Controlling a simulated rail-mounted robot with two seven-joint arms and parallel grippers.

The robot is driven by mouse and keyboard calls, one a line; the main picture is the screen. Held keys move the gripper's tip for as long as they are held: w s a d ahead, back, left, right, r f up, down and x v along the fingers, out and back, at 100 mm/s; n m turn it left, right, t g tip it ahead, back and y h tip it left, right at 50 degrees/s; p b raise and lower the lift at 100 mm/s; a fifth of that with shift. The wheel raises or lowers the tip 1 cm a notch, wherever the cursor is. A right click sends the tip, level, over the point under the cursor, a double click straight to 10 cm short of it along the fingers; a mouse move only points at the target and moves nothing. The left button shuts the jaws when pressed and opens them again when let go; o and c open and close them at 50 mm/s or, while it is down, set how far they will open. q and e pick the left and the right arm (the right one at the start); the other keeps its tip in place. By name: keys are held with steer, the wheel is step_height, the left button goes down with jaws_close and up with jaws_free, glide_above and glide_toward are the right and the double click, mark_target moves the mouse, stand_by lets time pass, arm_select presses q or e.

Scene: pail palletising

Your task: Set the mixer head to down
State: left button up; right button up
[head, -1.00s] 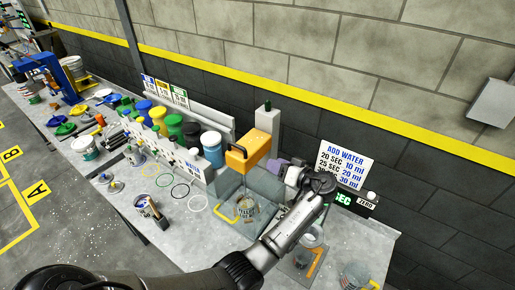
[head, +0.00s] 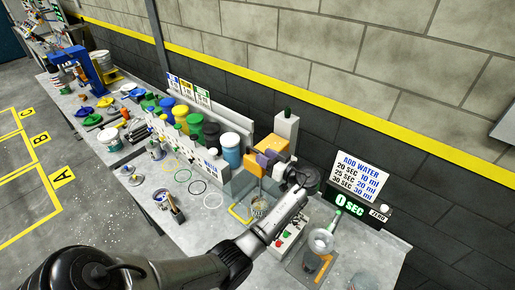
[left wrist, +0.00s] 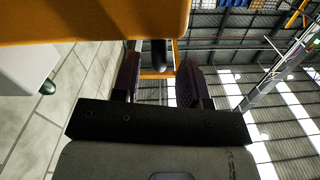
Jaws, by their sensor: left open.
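The mixer has an orange head (head: 279,144) on a pale grey column (head: 287,126) with a green knob on top. In the left wrist view the orange head (left wrist: 90,20) fills the top edge, and the column (left wrist: 22,70) is at the left. My left gripper (head: 266,159) is open at the head's right side in the head view. In the wrist view a short dark rod (left wrist: 159,54) shows between its purple fingers (left wrist: 158,78), with a gap on each side. I cannot tell the head's exact tilt. My right gripper is out of view.
A timer (head: 352,207) reading 0 SEC and a water sign (head: 357,178) stand to the right. A control panel (head: 291,233) lies beside my left arm. Several coloured-lid pots (head: 195,127) line the back of the bench. Jars (head: 320,241) stand at the right front.

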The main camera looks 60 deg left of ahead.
mark_target(257, 150)
arm_select(q)
steer(key=shift+p+x, duration=0.5)
steer(key=shift+x, duration=1.45)
steer(key=shift+w+r, duration=0.1)
jaws_close()
